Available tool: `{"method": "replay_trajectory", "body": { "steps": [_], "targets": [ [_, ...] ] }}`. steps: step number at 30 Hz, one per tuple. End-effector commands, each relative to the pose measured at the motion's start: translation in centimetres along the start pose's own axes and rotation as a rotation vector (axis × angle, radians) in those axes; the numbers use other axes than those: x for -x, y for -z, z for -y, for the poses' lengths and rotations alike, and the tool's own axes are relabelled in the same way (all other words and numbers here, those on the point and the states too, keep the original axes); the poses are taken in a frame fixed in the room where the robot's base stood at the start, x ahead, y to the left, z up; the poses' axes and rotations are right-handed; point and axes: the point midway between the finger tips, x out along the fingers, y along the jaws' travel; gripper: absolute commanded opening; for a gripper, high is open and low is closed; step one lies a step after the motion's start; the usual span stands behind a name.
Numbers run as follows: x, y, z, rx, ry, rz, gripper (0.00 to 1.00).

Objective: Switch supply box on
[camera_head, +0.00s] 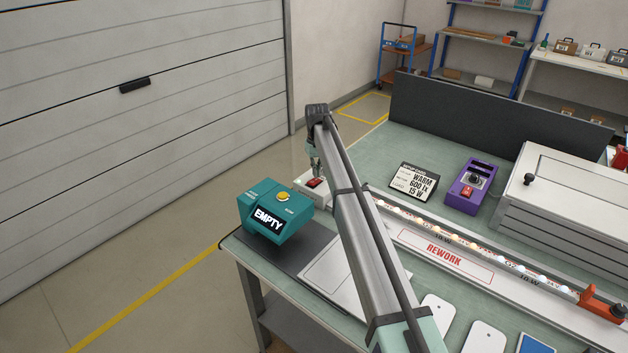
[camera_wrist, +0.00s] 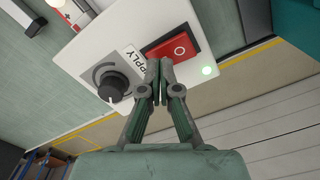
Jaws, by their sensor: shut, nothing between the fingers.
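In the wrist view the supply box (camera_wrist: 207,18) shows a black knob (camera_wrist: 112,88), a label ending in "PPLY", and a red rocker switch (camera_wrist: 172,50) with a circle mark. In the head view my gripper (camera_head: 316,172) points down over the box.
A teal box reading "EMPTY" (camera_head: 267,219) stands just left of the supply box. A display card (camera_head: 413,182), a purple box (camera_head: 471,186) and a strip of lit lamps (camera_head: 470,246) lie to the right. A dark panel (camera_head: 480,108) stands behind the bench.

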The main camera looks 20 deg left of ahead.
Motion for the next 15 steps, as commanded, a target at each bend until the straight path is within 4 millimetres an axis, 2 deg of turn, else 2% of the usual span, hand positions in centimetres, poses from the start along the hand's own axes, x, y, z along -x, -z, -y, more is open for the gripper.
{"method": "replay_trajectory", "body": {
  "steps": [15],
  "targets": [
    [3.9,0.0,0.0,0.0,0.0,0.0,0.0]
  ]
}}
